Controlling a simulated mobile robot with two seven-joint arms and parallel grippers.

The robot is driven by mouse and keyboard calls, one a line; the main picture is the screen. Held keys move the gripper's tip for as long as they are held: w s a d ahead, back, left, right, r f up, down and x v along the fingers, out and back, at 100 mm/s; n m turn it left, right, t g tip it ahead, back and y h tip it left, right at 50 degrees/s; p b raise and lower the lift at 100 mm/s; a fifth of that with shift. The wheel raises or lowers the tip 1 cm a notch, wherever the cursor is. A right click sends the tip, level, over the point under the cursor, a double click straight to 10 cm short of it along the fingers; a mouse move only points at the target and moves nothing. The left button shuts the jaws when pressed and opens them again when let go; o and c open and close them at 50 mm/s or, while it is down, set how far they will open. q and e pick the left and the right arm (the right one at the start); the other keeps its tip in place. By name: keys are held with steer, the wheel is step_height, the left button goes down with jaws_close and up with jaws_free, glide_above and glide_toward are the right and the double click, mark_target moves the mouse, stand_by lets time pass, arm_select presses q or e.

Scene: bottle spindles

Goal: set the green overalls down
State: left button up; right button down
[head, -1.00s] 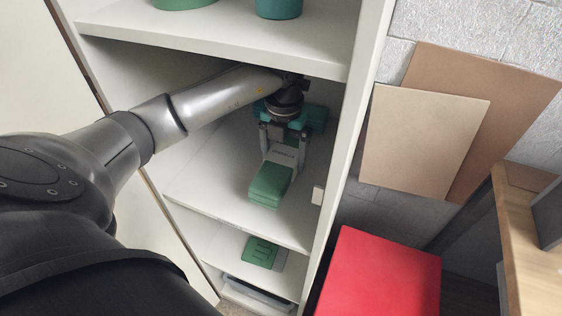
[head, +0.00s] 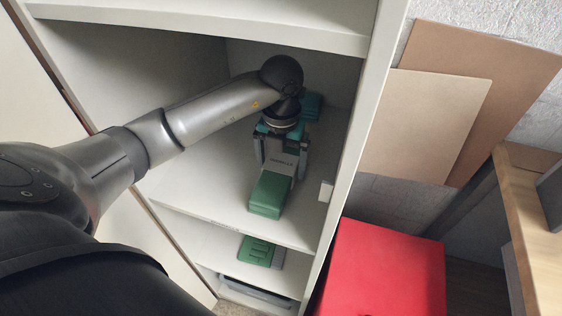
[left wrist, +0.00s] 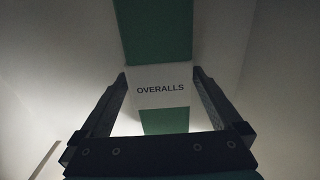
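The green overalls (head: 268,196) are a folded green bundle with a white band at the middle shelf level of the cupboard. The left wrist view shows the band (left wrist: 160,88), lettered OVERALLS, between the fingers. My left gripper (head: 282,165) reaches down from above, one finger on each side of the band. Its fingertips (left wrist: 160,75) lie at the band's edges, and I take it as shut on the overalls. The bundle is low over the shelf board (head: 218,190); whether its underside touches is hidden. My right gripper is not in view.
A teal item (head: 312,104) stands behind the gripper. The cupboard's right wall (head: 353,150) is close to the gripper, with a small white block (head: 326,191) on it. Another green item (head: 258,250) lies on the shelf below. A red box (head: 382,268) stands outside. The shelf's left part is clear.

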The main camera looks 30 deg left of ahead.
mark_target(281, 162)
arm_select(q)
steer(key=shift+r, duration=0.1)
step_height(281, 162, up, 8)
steer(key=p, duration=0.6)
steer(key=shift+f, duration=0.2)
